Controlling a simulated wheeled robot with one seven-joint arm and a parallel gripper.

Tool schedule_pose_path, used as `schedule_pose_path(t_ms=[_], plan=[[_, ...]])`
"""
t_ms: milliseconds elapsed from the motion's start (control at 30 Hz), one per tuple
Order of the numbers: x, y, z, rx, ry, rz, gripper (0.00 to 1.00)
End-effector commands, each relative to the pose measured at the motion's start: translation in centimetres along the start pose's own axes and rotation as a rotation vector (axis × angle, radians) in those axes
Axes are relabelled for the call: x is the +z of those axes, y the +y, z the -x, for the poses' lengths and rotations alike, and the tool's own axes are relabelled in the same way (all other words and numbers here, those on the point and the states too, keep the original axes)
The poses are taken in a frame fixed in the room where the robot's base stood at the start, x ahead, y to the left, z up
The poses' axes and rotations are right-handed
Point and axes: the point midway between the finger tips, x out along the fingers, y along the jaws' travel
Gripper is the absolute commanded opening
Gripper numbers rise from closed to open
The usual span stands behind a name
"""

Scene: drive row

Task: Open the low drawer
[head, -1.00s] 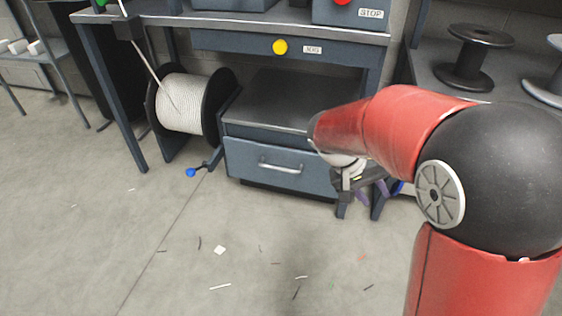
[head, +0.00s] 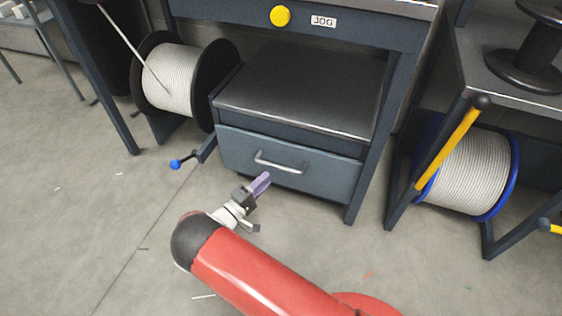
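The low drawer (head: 318,177) is a blue-grey front under a bench, shut flush with its cabinet. Its silver bar handle (head: 281,163) runs across the upper middle of the front. My gripper (head: 262,184) has purple fingers and is just in front of the drawer, below and slightly left of the handle in the picture. It appears apart from the handle. The fingers are seen close together, and I cannot tell whether there is a gap between them. Nothing is seen held.
A bare shelf (head: 300,85) lies above the drawer. A white cable reel (head: 178,80) and a blue-knobbed lever (head: 178,164) are at left. A blue-rimmed reel (head: 468,172) and a yellow bar (head: 450,145) are at right. The floor (head: 90,225) in front is mostly clear.

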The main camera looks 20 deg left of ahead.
Motion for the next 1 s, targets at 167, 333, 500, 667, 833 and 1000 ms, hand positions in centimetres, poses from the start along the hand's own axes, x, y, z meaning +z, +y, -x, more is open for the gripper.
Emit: schedule_pose_path(t_ms=[167, 333, 500, 667, 833, 1000], plan=[[0.0, 0.0, -2.0, 0.004, 0.002, -0.001, 0.36], [0.0, -0.1, -4.9, 0.002, 0.000, 0.000, 0.36], [0.0, 0.0, -6.9, 0.002, 0.000, 0.000, 0.36], [0.0, 0.0, -7.6, 0.001, 0.002, 0.000, 0.36], [0.0, 0.0, -7.6, 0.001, 0.002, 0.000, 0.36], [0.0, 0.0, -7.6, 0.001, 0.002, 0.000, 0.20]])
